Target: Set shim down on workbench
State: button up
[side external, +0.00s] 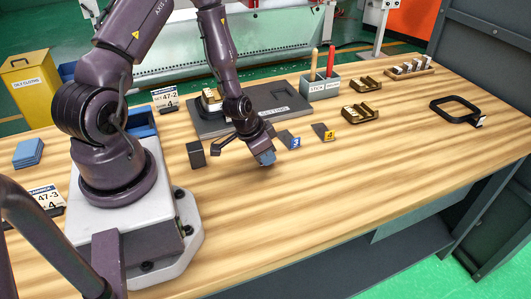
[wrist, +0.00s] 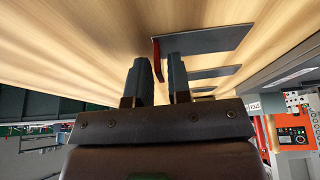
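In the wrist view a thin dark grey shim (wrist: 210,38) with an upright red tab (wrist: 156,54) lies just past my fingertips, flat against or very near the wooden workbench (wrist: 80,40). My gripper (wrist: 157,70) has its two fingers apart, with a clear gap between them; the red tab shows in that gap, and no finger visibly presses on it. In the side view my gripper (side external: 265,158) is low over the workbench (side external: 330,190) and largely hides this shim. Two similar shims, one with a blue tab (side external: 294,142) and one with a yellow tab (side external: 328,135), lie to its right.
A dark grey foam-like tray (side external: 210,128) lies behind my gripper. The front of the bench is clear.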

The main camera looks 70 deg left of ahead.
jog(key=shift+r, duration=0.1)
jog(key=shift+r, duration=2.15)
jog(key=o, duration=0.6)
jog(key=shift+c, duration=0.2)
jog(key=shift+r, duration=2)
